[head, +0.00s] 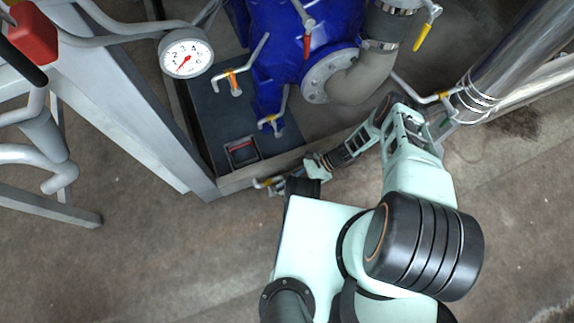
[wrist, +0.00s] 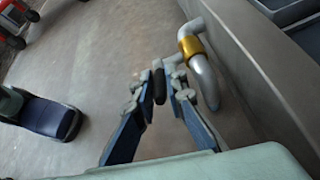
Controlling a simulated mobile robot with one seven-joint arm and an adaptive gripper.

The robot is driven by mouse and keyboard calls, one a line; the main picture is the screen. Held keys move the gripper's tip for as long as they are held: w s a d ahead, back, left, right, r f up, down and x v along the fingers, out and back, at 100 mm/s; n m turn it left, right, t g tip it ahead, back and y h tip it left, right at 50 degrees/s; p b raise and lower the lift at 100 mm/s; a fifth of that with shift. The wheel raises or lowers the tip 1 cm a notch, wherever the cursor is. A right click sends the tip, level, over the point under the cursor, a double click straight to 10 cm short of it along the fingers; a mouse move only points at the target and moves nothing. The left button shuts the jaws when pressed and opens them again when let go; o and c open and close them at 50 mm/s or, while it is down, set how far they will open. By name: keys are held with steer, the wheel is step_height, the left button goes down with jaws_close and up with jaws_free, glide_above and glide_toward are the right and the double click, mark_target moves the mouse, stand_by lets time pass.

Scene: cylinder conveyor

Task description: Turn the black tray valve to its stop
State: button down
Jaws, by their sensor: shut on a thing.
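The black tray valve has a small black handle (wrist: 159,88), seen in the wrist view between my fingertips. Beside it a silver pipe with a brass collar (wrist: 191,46) stands out from the tray wall (wrist: 245,50). My gripper (wrist: 157,84) is shut on the black handle, with one finger on each side. In the head view my gripper (head: 277,186) is low at the tray's front edge, by a small fitting with a yellow band (head: 262,183). The handle itself is too small to make out there, and its angle is hard to judge.
A blue vessel (head: 290,40) stands in the tray, with several levered valves and a pressure gauge (head: 186,53) nearby. A grey frame (head: 120,90) is at the left. A shiny pipe (head: 515,65) is at the right. The concrete floor (head: 130,260) in front is clear.

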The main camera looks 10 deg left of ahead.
stand_by(0.4)
steer(key=c, duration=2)
jaws_free()
steer(key=shift+o, duration=0.2)
